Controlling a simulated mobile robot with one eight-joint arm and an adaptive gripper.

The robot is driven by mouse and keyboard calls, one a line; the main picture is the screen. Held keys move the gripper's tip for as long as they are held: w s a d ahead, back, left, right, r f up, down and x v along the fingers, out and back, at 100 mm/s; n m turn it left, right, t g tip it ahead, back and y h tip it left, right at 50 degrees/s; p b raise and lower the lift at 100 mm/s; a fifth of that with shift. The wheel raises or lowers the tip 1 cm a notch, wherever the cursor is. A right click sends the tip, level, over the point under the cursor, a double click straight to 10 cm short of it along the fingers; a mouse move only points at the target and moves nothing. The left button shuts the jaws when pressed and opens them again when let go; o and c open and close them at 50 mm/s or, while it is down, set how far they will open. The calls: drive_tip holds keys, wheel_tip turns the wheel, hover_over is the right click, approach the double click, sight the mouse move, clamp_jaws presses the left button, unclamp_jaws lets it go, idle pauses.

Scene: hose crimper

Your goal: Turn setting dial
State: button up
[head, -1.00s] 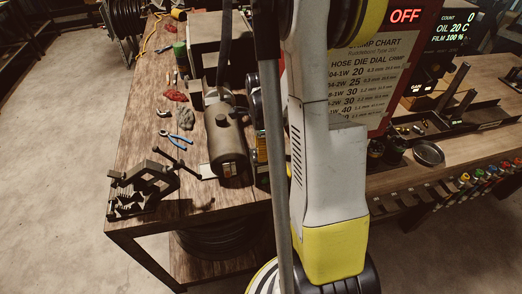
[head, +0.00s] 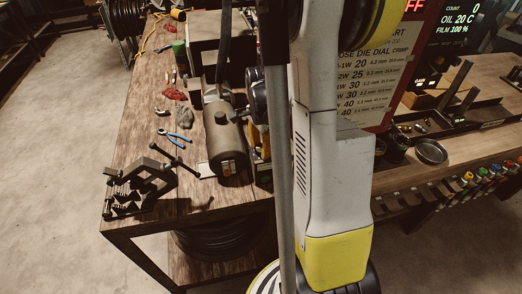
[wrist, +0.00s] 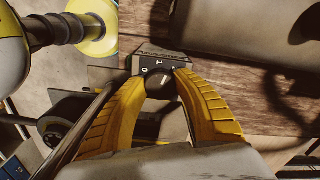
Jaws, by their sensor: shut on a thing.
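A dark setting dial (wrist: 159,84) shows at the upper middle of the wrist view, in front of a small dark plate (wrist: 158,63) marked 0 and 1. My gripper (wrist: 160,76) has its two yellow ribbed fingers on either side of the dial and is shut on it. The dial's lower edge is partly shaded between the fingers. In the head view my own arm hides the dial and most of my gripper.
A wooden bench (head: 135,125) carries a grey cylinder (head: 222,140), a black vise-like fixture (head: 137,187) and blue-handled pliers (head: 175,136). A crimp chart (head: 372,70) stands behind my arm. A second bench with a round dish (head: 431,152) is at the right.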

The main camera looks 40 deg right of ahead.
sight(261, 148)
drive_tip(key=shift+n+b, duration=0.4)
drive_tip(key=shift+n, duration=0.9)
drive_tip(key=o, duration=1.2)
wheel_tip(261, 148, up, 12)
drive_tip(key=shift+a, duration=0.1)
